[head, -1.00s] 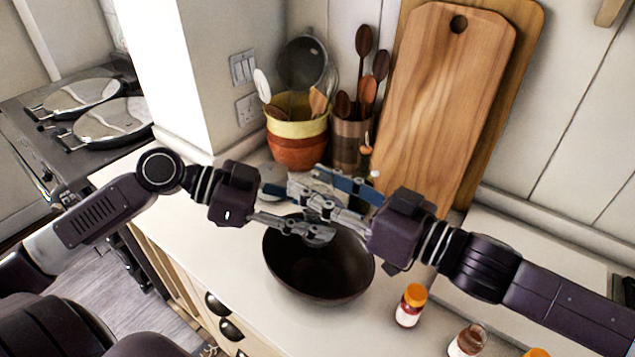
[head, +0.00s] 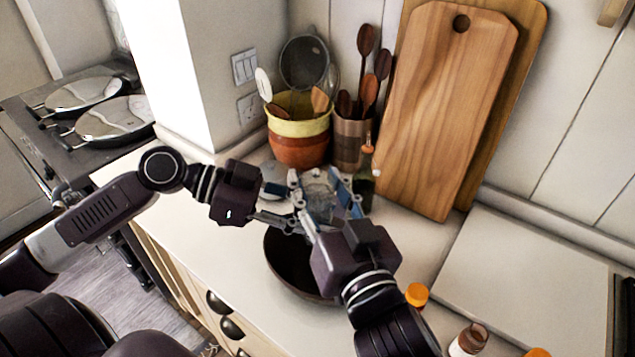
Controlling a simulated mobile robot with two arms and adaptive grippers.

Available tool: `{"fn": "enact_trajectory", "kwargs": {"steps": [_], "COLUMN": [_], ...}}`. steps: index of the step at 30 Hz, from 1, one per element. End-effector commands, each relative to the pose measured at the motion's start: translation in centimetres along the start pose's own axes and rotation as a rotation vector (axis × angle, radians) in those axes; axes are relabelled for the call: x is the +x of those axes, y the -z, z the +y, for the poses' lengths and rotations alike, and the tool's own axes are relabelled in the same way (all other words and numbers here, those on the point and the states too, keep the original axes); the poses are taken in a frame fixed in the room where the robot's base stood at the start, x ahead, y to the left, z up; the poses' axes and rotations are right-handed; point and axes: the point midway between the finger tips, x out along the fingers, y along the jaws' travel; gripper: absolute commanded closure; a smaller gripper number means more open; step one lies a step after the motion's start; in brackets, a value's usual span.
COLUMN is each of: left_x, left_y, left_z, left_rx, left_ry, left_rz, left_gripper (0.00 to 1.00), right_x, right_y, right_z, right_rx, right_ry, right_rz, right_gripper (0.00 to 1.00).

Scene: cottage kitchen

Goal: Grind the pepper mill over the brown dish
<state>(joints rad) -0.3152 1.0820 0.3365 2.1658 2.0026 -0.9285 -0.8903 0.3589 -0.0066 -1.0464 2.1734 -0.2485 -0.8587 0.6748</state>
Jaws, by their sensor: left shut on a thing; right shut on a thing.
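The brown dish (head: 284,262) is a dark round bowl on the counter, partly covered by my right gripper. My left gripper (head: 292,222) reaches in from the left, just above the dish's far rim. My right gripper (head: 325,190) comes from the lower right, its fingers pointing away over the far side of the dish. A small greyish, glassy thing (head: 321,203), which looks like the pepper mill, sits between the fingers. Both grippers appear closed on it, the left one lower. Most of the mill is hidden by the fingers, and its tilt cannot be told.
Behind stand a yellow and terracotta pot (head: 300,145), a utensil holder (head: 350,145), a dark bottle (head: 365,180) and wooden cutting boards (head: 445,110). Orange-capped jar (head: 417,295) and another jar (head: 468,340) stand at front right. The counter left of the dish is clear.

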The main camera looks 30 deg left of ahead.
Motion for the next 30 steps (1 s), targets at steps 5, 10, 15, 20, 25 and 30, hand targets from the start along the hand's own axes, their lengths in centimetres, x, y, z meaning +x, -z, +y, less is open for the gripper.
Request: {"fn": "enact_trajectory", "kwargs": {"steps": [5,10,15,20,25,30], "left_x": [0.03,0.02,0.0,-0.01,-0.02,-0.03], "left_y": [0.05,0.03,0.02,0.0,-0.01,0.0], "left_z": [0.14,0.12,0.08,0.05,0.03,0.0], "left_rx": [0.003,0.003,0.003,0.003,0.002,0.001], "left_ry": [-0.004,-0.003,-0.002,-0.002,-0.001,0.0], "left_rz": [0.0,0.0,0.0,-0.001,-0.001,-0.001], "left_gripper": [0.9,0.9,0.9,0.9,0.9,0.9], "right_x": [0.03,0.0,-0.02,-0.02,-0.02,-0.02], "right_y": [-0.03,0.01,0.02,0.02,0.02,0.02], "right_z": [0.11,0.28,0.4,0.49,0.57,0.45], "right_rx": [0.004,0.0,-0.002,-0.004,-0.005,-0.004], "right_ry": [-0.067,-0.101,-0.113,-0.115,-0.116,-0.113], "right_rz": [0.012,0.018,0.019,0.019,0.019,0.019], "right_gripper": [0.83,0.83,0.83,0.83,0.55,0.4]}}
